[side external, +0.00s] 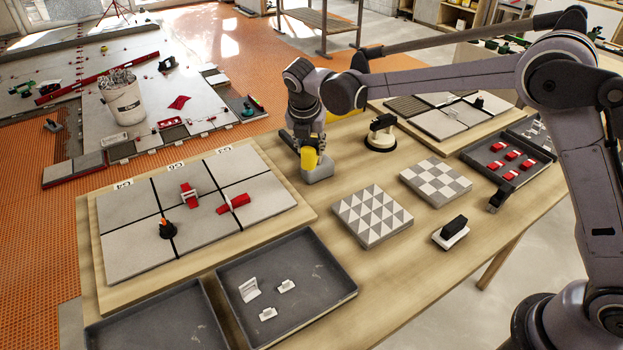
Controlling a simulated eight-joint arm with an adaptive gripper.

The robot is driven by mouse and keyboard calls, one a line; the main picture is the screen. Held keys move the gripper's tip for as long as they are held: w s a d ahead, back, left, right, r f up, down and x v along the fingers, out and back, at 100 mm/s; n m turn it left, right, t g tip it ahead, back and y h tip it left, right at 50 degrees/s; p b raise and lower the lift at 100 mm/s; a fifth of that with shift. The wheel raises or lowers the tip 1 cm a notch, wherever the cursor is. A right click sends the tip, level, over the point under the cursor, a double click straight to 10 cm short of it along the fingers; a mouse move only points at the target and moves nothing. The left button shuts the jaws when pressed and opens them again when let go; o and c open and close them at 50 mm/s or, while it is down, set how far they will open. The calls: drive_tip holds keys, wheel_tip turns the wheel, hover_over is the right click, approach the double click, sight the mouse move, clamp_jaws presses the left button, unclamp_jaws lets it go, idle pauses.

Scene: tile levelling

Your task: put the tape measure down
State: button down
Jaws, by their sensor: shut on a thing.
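My gripper (309,146) points down near the back edge of the wooden table, between the tiled board and the black-handled suction cup. It is shut on the tape measure (309,159), a small yellow body seen partly behind the fingers. A light grey block-like part (319,173) shows right below and beside the yellow; I cannot tell whether it belongs to the tape measure. The tape measure is at or just above the table top; any gap is too small to tell.
The tiled board (120,205) carries red clips and a black-orange tool. Black-handled suction cup (381,135) stands right of my gripper. Patterned tiles (372,215) and (435,180) lie further right. Grey trays (335,290) fill the front. Bare wood (345,175) lies between gripper and patterned tiles.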

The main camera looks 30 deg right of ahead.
drive_tip(key=s+a+n+y, duration=0.1)
drive_tip(key=s+a+n, duration=0.3)
drive_tip(key=a, duration=0.6)
drive_tip(key=s+a+n+t+y, duration=0.15)
drive_tip(key=s+a, duration=0.35)
drive_tip(key=a, duration=0.5)
drive_tip(key=s+a+n+y, duration=0.1)
drive_tip(key=s+a+n, duration=0.3)
drive_tip(key=a, duration=0.6)
drive_tip(key=shift+m+h, duration=0.25)
drive_tip(key=shift+m, duration=0.1)
drive_tip(key=s+a+f, duration=0.1)
drive_tip(key=a+f, duration=0.1)
drive_tip(key=a, duration=0.1)
drive_tip(key=s+a+f, duration=0.2)
drive_tip(key=a, duration=0.2)
drive_tip(key=s+a+f, duration=0.2)
drive_tip(key=a, duration=0.2)
drive_tip(key=shift+s+f, duration=0.2)
drive_tip(key=shift+f, duration=2.05)
drive_tip(key=shift+f, duration=0.15)
drive_tip(key=c, duration=0.9)
unclamp_jaws()
drive_tip(key=shift+c, duration=0.2)
